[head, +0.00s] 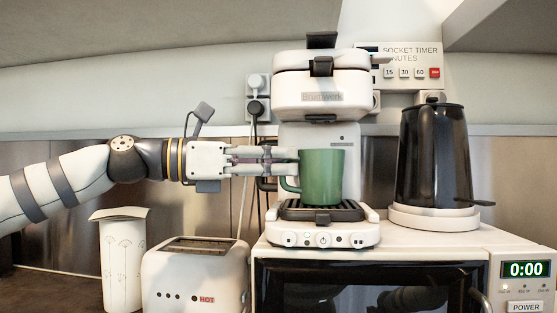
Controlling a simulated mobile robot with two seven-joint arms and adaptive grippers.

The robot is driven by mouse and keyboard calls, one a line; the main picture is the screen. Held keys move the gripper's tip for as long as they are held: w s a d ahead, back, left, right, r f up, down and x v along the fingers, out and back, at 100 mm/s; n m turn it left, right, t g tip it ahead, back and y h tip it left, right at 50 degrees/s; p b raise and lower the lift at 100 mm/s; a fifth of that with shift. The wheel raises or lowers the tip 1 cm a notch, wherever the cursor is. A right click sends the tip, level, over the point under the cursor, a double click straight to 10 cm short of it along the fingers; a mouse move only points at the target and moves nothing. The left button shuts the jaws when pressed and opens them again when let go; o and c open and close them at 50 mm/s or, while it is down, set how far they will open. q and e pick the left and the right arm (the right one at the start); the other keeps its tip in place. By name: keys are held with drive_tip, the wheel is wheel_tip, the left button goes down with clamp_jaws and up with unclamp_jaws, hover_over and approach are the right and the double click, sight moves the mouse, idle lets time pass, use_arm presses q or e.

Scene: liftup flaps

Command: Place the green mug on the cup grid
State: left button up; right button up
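The green mug (322,178) is upright at the coffee machine, with its handle to the left. Its base is at the dark cup grid (291,213); I cannot tell whether it rests on the grid or hangs just above it. My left gripper (291,161) reaches in level from the left. Its fingertips are at the upper part of the mug's handle and appear shut on it. The fingers cover part of the handle. My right gripper is not in view.
The white coffee machine (322,95) stands on a microwave (370,248). A black kettle (432,155) stands to the right on a white base. A toaster (195,277) and a white patterned container (121,262) stand lower left. A socket timer (412,62) is on the wall.

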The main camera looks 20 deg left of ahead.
use_arm(q)
drive_tip(key=o, duration=0.4)
